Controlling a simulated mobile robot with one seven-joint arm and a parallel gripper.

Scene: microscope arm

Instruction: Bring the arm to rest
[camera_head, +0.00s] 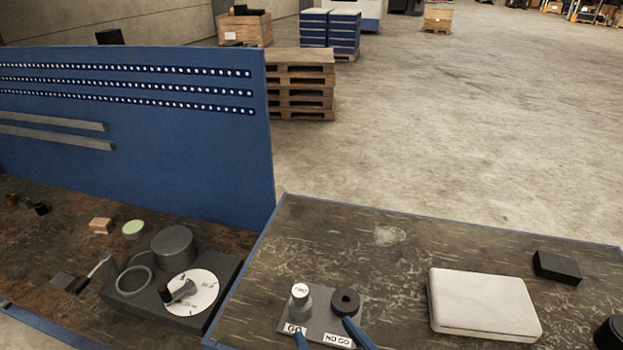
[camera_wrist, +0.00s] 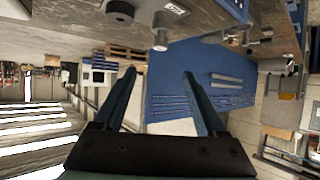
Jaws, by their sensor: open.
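My gripper (camera_head: 323,327) shows as two blue fingers at the bottom edge of the head view, by a grey gauge block (camera_head: 322,314). In the wrist view my gripper (camera_wrist: 159,74) has its fingers spread wide with nothing between them. The block carries a silver knob (camera_head: 300,298) and a black ring (camera_head: 345,301), with GO and NO GO labels. To the left, a dark base (camera_head: 222,291) carries a white dial (camera_head: 193,291) with a black handle, a grey cylinder (camera_head: 173,246) and a ring on a stem (camera_head: 134,281). The rest of my arm is hidden in the head view.
A white flat case (camera_head: 484,304) and a black block (camera_head: 557,267) lie on the right bench. A blue perforated panel (camera_head: 190,150) stands behind the left bench. Small items lie along the left bench. The floor beyond is open, with stacked pallets (camera_head: 301,85) behind the panel.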

